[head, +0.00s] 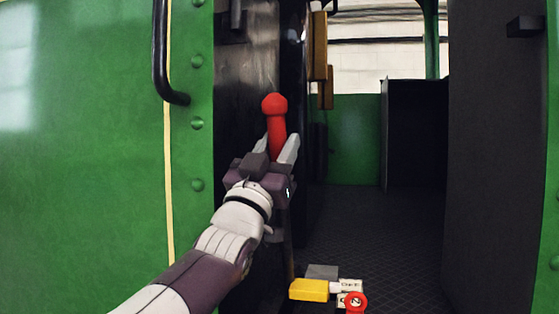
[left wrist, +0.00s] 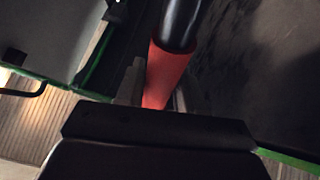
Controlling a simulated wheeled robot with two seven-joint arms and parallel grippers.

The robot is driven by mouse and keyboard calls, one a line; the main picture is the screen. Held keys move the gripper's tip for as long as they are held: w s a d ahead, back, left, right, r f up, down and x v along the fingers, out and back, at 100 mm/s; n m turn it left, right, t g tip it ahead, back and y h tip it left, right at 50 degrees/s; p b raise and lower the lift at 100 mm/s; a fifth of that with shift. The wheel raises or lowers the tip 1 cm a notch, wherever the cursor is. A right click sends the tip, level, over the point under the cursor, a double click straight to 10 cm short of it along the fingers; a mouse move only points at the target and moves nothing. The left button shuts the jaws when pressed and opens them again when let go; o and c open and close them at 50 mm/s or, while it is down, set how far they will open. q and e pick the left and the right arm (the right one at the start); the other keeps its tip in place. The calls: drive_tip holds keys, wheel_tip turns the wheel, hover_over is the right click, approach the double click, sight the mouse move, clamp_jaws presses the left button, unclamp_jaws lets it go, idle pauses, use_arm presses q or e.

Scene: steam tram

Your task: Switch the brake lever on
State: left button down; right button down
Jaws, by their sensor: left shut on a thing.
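The brake lever shows as a red handle with a round knob (head: 275,118) in the middle of the head view, in front of a dark panel. My left gripper (head: 277,148) is around the lower part of the red handle, with a finger on each side, shut on it. In the left wrist view the red handle (left wrist: 165,75) runs between the fingers and meets a black shaft (left wrist: 182,22). The handle's lower end is hidden by my gripper in the head view. My right gripper is not in view.
A green riveted wall (head: 90,150) with a black handrail (head: 161,60) stands at the left. A dark wall (head: 500,150) stands at the right. The dark floor (head: 375,225) beyond looks clear.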

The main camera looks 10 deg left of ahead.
use_arm(q)
drive_tip(key=shift+w+d+f, duration=0.1)
drive_tip(key=shift+w+f, duration=0.1)
drive_tip(key=shift+f, duration=0.25)
drive_tip(key=c, duration=1.1)
unclamp_jaws()
drive_tip(key=o, duration=0.3)
drive_tip(key=shift+s, duration=0.2)
drive_tip(key=shift+s+r, duration=0.2)
drive_tip(key=shift+s+f, duration=0.1)
drive_tip(key=shift+f, duration=0.1)
drive_tip(key=b+v, duration=0.3)
drive_tip(key=v, duration=0.9)
drive_tip(key=shift+s, duration=0.1)
